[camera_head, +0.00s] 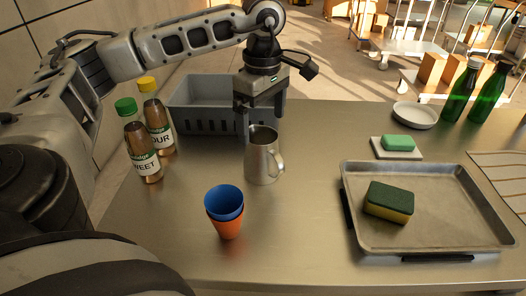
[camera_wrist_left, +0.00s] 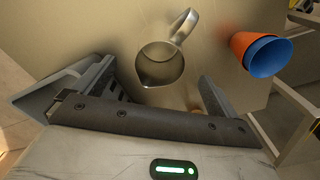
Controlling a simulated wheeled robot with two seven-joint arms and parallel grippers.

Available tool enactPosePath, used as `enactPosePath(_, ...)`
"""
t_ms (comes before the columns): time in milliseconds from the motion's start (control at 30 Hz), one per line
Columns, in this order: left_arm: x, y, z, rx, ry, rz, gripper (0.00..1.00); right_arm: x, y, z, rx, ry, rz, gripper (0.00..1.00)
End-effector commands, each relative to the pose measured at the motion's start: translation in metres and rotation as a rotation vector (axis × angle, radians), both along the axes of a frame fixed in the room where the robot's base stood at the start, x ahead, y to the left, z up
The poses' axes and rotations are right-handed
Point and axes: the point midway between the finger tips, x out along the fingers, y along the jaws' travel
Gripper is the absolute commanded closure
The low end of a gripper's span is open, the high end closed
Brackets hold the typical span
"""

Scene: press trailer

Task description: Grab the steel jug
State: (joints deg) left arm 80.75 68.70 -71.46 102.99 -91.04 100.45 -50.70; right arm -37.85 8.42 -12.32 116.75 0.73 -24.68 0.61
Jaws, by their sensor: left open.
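The steel jug (camera_head: 262,157) stands upright on the metal table, its handle toward the right in the head view. In the left wrist view the jug (camera_wrist_left: 160,64) is seen from above, its open mouth facing the camera and its handle at the upper right. My left gripper (camera_head: 260,118) points down just above and behind the jug's rim. In the left wrist view the fingers of the left gripper (camera_wrist_left: 160,92) are spread apart, with the jug beyond and between them. Nothing is held. My right gripper is not in view.
Stacked blue and orange cups (camera_head: 225,208) stand in front of the jug. A grey crate (camera_head: 200,122) and two bottles (camera_head: 141,146) are at the left. A metal tray (camera_head: 425,240) with a sponge (camera_head: 389,201) lies right. Table between jug and tray is clear.

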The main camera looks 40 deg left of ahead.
Motion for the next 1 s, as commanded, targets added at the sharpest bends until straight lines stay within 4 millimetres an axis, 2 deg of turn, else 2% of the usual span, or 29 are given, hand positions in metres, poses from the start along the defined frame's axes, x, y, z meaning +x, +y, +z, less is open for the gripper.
enactPosePath(33, 0.0, 0.0, -0.014, 0.001, -0.001, 0.0, 0.03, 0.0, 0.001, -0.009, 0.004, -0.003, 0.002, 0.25)
enactPosePath(367, 0.0, 0.0, -0.033, 0.0, -0.002, 0.0, 0.03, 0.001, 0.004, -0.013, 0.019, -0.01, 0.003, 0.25)
enactPosePath(633, -0.001, 0.002, -0.074, 0.0, -0.001, 0.0, 0.03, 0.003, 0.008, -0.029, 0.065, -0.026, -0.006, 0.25)
enactPosePath(900, -0.001, 0.002, -0.076, -0.001, -0.002, 0.001, 0.03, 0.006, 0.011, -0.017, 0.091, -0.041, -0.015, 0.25)
enactPosePath(933, -0.001, 0.002, -0.076, 0.0, -0.001, 0.001, 0.08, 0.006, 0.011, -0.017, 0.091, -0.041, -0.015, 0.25)
enactPosePath(1000, -0.001, 0.002, -0.076, 0.0, -0.001, 0.001, 0.28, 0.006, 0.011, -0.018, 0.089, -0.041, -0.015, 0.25)
